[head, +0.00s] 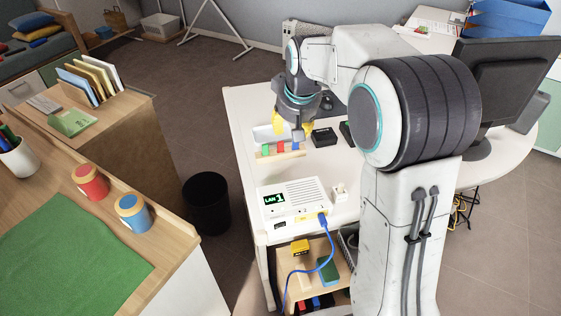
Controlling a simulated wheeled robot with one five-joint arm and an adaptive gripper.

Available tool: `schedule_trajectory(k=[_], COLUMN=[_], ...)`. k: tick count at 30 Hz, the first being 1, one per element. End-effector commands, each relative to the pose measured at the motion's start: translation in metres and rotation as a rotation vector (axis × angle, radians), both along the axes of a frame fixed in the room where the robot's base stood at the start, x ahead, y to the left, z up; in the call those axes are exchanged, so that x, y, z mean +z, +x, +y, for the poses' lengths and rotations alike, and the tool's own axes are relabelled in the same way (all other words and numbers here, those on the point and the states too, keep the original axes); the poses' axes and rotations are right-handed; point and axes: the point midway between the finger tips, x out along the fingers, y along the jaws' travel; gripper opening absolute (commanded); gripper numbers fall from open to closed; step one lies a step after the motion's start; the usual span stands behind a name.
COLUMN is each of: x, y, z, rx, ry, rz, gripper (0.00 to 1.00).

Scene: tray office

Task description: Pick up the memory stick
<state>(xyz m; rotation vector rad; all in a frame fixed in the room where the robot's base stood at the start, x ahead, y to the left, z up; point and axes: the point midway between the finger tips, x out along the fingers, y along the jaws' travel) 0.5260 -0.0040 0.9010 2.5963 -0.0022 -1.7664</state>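My gripper (293,126) is over the white desk (245,116). Its yellow fingertips are apart, and I see nothing held between them. Below and in front of it, a pale wooden rack (282,156) shows small green (265,150), red (281,147) and blue (295,145) pieces. A white tray (263,134) lies just left of the gripper, partly covered by it. I cannot tell for certain which thing is the memory stick; it may be one of the small pieces or hidden by the gripper.
A white box with a LAN display (292,198) and blue cable (325,245) stands nearer. A small black box (324,137) is right of the gripper. A monitor (512,80) stands at right. A black bin (206,203) is on the floor at left.

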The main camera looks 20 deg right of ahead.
Motion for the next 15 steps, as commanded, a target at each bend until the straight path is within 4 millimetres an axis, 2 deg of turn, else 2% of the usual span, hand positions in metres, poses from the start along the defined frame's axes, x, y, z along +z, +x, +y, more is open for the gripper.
schedule_trajectory(k=[1, 3, 9, 15], x=[-0.020, -0.031, -0.052, -0.068], y=[0.013, 0.027, 0.049, 0.059], z=[0.000, 0.000, -0.001, -0.001], rx=[0.000, 0.000, -0.001, -0.001], ry=[0.000, 0.000, 0.000, 0.000], rz=[-0.001, -0.006, -0.013, -0.014], gripper=[0.32, 0.32, 0.32, 0.32])
